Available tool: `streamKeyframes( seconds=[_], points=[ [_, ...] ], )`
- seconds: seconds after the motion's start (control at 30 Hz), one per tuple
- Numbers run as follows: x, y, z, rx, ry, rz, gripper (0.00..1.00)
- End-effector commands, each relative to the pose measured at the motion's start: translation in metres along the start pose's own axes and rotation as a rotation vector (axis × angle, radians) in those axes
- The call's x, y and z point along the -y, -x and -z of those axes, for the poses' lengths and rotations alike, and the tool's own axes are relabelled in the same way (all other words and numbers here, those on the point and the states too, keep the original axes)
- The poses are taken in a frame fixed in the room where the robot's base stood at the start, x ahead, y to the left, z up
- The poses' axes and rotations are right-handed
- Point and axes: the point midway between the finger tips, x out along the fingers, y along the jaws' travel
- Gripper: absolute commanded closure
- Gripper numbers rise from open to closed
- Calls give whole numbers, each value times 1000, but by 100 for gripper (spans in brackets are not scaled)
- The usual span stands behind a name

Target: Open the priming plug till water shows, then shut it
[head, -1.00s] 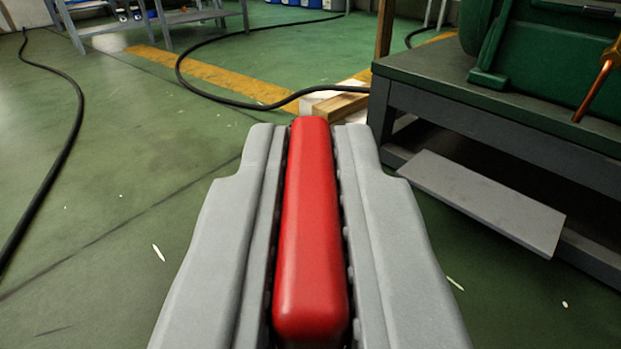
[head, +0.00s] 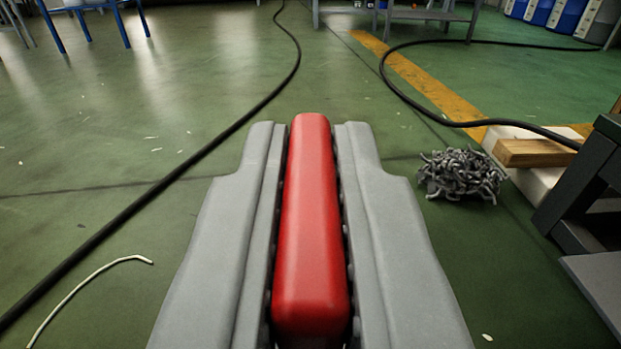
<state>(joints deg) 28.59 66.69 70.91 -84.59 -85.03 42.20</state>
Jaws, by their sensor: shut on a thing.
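My gripper (head: 311,135) is shut on a red bar-shaped handle (head: 311,215). The handle lies lengthwise between the two grey fingers, its rounded far end about level with the fingertips. What the handle belongs to, if anything, does not show. The gripper points out over the open green floor. No priming plug and no water can be made out in this view.
A dark steel stand (head: 583,180) is at the right edge. Beside it are a wooden block (head: 535,152), a white slab (head: 510,135) and a heap of grey curled pieces (head: 460,174). Black hoses (head: 225,133) cross the floor. The floor ahead is mostly clear.

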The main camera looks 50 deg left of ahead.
Motion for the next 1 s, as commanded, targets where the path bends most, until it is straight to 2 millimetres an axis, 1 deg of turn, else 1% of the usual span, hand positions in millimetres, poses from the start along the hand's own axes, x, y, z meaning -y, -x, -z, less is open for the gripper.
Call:
streamKeyframes(
  seconds=[0.23,0.57,0.6,0.7,1.0],
  points=[
    [0,0,1,-1,1,32,100],
    [-1,0,2,-2,2,33,100],
    [-1,0,2,-2,2,33,85],
    [0,0,1,-2,2,33,67],
    [0,1,1,-1,1,33,67]
  ],
)
